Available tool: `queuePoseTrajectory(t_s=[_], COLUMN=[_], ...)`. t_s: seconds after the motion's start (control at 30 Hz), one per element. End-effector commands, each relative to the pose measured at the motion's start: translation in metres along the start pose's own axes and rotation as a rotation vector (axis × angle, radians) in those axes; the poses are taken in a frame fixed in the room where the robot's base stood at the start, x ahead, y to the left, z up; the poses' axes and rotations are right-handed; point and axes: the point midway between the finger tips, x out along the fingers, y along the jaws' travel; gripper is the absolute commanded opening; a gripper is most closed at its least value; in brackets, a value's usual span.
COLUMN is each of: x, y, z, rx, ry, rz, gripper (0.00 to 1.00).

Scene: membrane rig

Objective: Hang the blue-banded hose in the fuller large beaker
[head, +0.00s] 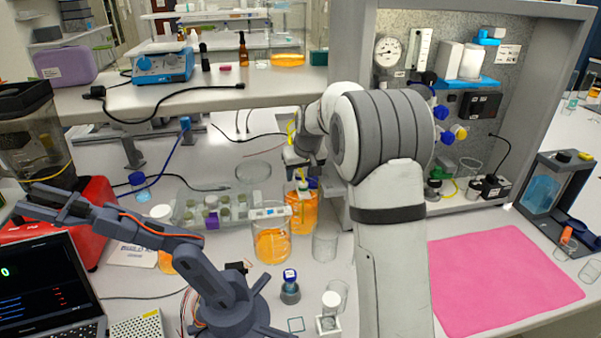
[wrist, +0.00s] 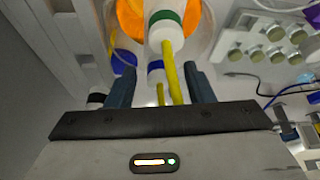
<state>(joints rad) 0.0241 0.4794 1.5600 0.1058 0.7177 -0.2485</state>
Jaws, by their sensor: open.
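In the wrist view, a white fitting with a blue band (wrist: 155,68) and a yellow hose (wrist: 160,95) shows between the two fingers of my open gripper (wrist: 160,88). Whether the fingers touch it, I cannot tell. A green-banded white fitting (wrist: 165,22) on another yellow hose lies in front of an orange-filled beaker (wrist: 130,18). In the head view, my gripper (head: 301,166) is above the rear orange beaker (head: 302,212), partly hidden by my arm. A front beaker (head: 271,243) also holds orange liquid, with clear glass above it.
An empty beaker (head: 325,243) stands just right of the orange ones; another clear beaker (head: 253,176) stands behind. A rack of capped vials (head: 212,212) is at left. A small dark robot arm (head: 222,285) stands at front left. The pink mat (head: 500,280) is clear.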

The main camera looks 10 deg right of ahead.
Motion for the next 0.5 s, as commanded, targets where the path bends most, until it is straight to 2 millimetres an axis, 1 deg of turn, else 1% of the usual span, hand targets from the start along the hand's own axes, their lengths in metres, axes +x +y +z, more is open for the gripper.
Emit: queuePoseTrajectory(t_s=[0.17, 0.27, 0.37, 0.5], x=[0.000, -0.006, -0.020, -0.044], y=[0.000, 0.000, 0.000, 0.000], z=[0.000, 0.000, -0.001, -0.001], rx=[0.000, 0.000, -0.001, -0.001], ry=[0.000, 0.001, 0.004, 0.004], rz=[0.000, 0.000, 0.001, 0.001], gripper=[0.48, 0.48, 0.48, 0.48])
